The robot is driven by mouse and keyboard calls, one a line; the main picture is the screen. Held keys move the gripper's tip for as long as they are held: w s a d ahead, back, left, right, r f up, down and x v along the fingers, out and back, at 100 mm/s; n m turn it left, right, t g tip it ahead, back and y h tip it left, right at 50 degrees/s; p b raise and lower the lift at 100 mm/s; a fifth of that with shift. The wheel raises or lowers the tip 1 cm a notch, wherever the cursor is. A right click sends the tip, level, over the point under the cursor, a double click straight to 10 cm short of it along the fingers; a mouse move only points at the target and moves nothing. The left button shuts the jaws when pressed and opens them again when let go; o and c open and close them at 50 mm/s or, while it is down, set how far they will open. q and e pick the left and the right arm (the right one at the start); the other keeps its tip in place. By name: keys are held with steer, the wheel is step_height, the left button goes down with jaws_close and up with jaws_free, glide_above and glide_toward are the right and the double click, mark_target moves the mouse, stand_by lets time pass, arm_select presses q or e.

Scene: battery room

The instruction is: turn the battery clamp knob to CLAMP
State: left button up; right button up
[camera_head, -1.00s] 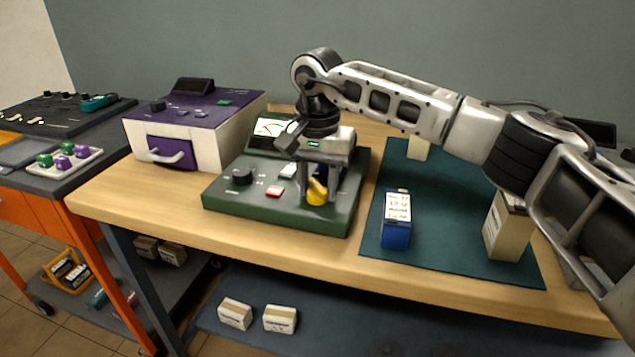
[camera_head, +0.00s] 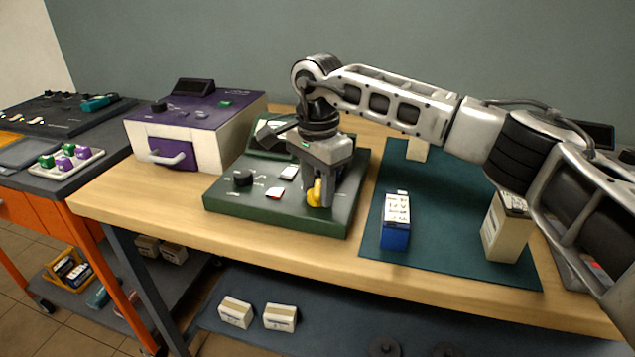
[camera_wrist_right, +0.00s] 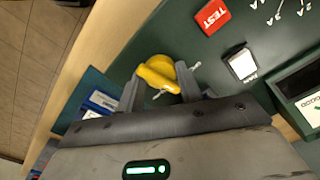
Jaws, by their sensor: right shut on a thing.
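The yellow clamp knob (camera_head: 314,194) sits on the right part of the green tester panel (camera_head: 278,217). My right gripper (camera_head: 318,198) points down at it and is shut on it. In the right wrist view the knob (camera_wrist_right: 160,73) shows between the two fingertips (camera_wrist_right: 160,85), its grip bar lying slanted. White marks show on the panel beside it, but their words cannot be read. A blue battery (camera_head: 396,222) stands on the teal mat to the right of the panel. My left gripper is not in view.
The panel also holds a black knob (camera_head: 243,178), a red TEST button (camera_wrist_right: 211,17) and a white button (camera_wrist_right: 243,65). A purple and white box (camera_head: 190,130) stands to the left. A beige battery (camera_head: 507,228) stands on the teal mat (camera_head: 455,250).

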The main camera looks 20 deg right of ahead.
mark_target(318, 187)
steer(key=m, duration=0.5)
steer(key=shift+r+m+p, duration=0.1)
steer(key=shift+m+p, duration=0.2)
steer(key=shift+m, duration=0.1)
steer(key=m, duration=0.5)
steer(key=shift+m, duration=0.3)
steer(key=o, duration=1)
step_height(318, 187, up, 16)
